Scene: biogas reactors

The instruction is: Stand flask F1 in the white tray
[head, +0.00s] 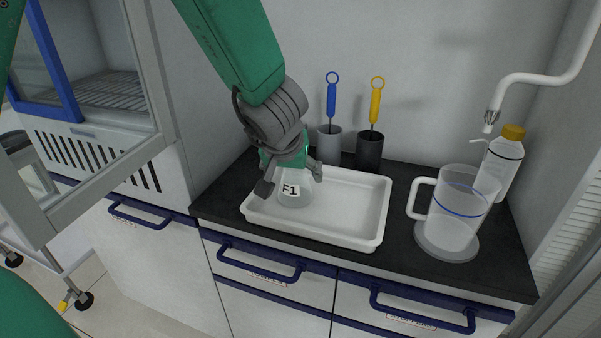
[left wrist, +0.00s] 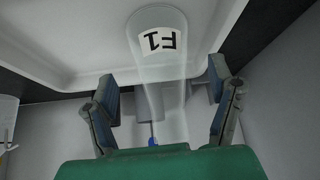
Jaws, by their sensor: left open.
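Flask F1 (head: 296,197) is clear, with a white label reading F1. It stands in the left part of the white tray (head: 370,212) on the dark counter and looks upright. It also shows in the left wrist view (left wrist: 158,75), with its wide base over the white tray floor (left wrist: 80,45). My left gripper (head: 290,180) is above the flask, pointing down. In the left wrist view my left gripper (left wrist: 163,88) is open, one finger on each side of the flask's neck with gaps between. The head view hides the neck behind the gripper. My right gripper is not in view.
Behind the tray stand a grey cup (head: 329,142) with a blue-handled brush and a black cup (head: 369,150) with a yellow-handled brush. To the right are a clear jug (head: 455,212), a yellow-capped bottle (head: 503,160) and a white pipe (head: 550,77). The tray's right part is empty.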

